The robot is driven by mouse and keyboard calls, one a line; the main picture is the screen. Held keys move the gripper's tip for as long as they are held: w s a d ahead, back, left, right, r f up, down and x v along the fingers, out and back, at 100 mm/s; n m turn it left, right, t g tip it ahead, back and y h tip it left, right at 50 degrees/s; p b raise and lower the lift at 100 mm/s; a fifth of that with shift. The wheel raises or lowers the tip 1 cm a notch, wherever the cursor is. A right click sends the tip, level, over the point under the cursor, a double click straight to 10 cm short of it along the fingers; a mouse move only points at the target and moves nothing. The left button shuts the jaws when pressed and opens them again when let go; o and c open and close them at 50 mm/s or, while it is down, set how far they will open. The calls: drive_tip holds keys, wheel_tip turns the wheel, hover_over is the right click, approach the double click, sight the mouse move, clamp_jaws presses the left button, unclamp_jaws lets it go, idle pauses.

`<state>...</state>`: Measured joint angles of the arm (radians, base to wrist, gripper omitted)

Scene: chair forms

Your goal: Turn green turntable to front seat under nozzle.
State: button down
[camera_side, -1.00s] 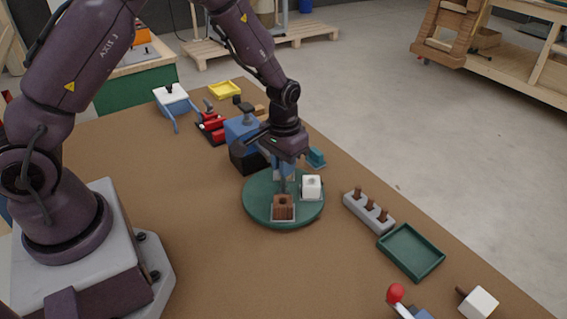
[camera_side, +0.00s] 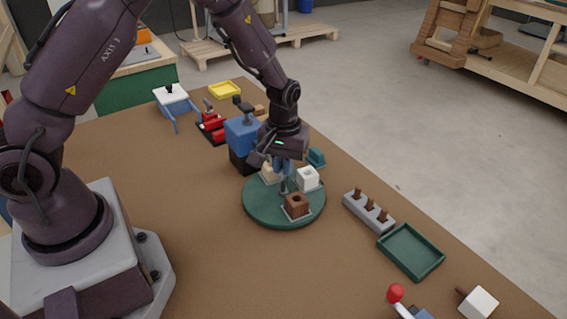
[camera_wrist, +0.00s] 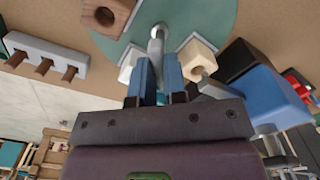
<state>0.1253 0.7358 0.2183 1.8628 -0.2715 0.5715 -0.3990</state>
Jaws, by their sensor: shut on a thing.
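The green turntable (camera_side: 262,211) lies flat on the table and carries blocks in pale seats. A brown block (camera_side: 297,205) with a hole is at the front, a white block (camera_side: 307,178) at the right, and a beige block (camera_side: 268,174) at the back left by the blue machine (camera_side: 240,133). My gripper (camera_side: 284,178) is over the turntable, its blue fingers shut on a grey upright post (camera_wrist: 157,42) on it. The brown block (camera_wrist: 107,14) and beige block (camera_wrist: 196,60) also show in the wrist view. I cannot clearly make out the nozzle.
A grey peg rack (camera_side: 368,211) and an empty green tray (camera_side: 411,252) stand right of the turntable. A teal block (camera_side: 316,157) is close behind it. A red-knobbed lever (camera_side: 396,293) and a white block with a peg (camera_side: 479,303) are at the front right.

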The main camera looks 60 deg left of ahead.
drive_tip(key=shift+r+n, duration=0.1)
drive_tip(key=shift+n, duration=0.6)
drive_tip(key=c, duration=1.2)
unclamp_jaws()
drive_tip(key=shift+o, duration=0.2)
wheel_tip(320, 180, up, 13)
